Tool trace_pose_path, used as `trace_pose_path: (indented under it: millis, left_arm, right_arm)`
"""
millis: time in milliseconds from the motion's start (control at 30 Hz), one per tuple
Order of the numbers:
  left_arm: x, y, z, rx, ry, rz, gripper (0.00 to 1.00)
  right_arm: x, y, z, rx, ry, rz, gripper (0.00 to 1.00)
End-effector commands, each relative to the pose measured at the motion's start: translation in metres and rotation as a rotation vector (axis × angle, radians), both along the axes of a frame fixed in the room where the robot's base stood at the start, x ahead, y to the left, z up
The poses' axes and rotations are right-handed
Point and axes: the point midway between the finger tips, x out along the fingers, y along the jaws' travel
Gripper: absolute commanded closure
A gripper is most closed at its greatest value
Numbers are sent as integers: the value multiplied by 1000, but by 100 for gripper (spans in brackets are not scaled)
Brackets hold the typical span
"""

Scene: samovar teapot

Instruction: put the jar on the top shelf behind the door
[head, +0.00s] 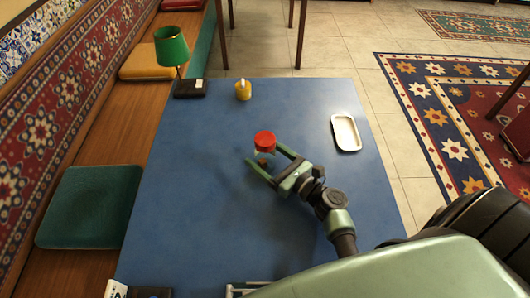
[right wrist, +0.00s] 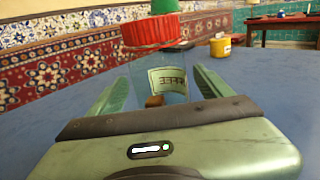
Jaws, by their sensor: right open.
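The jar (head: 265,140) is clear glass with a red lid and stands upright on the blue table (head: 200,220). In the right wrist view the jar (right wrist: 166,72) shows a pale label with dark letters and something brown low inside. My right gripper (head: 265,156) is open, with one finger on each side of the jar. In the right wrist view a gap shows between the jar and each finger of the gripper (right wrist: 160,90). My left gripper is not clearly in view. No shelf or door is in view.
A white tray (head: 346,133) lies to the right of the jar. A yellow pot (head: 243,90) and a green lamp (head: 172,47) on a dark base stand at the far edge. Small items (head: 116,289) lie at the near left corner. The table's left side is clear.

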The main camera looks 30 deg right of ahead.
Motion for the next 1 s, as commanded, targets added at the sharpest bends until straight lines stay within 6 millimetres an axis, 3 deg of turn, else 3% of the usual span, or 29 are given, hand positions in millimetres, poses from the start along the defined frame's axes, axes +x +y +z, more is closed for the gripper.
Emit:
trace_pose_path:
  millis: [200,467,567,767,1000]
  left_arm:
    - [0,1,7,1,1,0,24]
    - [3,1,7,0,-4,0,24]
    - [4,0,7,1,-6,0,24]
    - [6,0,7,0,-8,0,24]
    - [6,0,8,0,-8,0,24]
  right_arm:
    - [28,10,3,0,-1,1,20]
    - [30,11,2,-1,0,1,20]
    - [30,11,2,-1,0,1,42]
    - [30,11,2,0,0,1,98]
    - [30,11,4,0,-2,1,100]
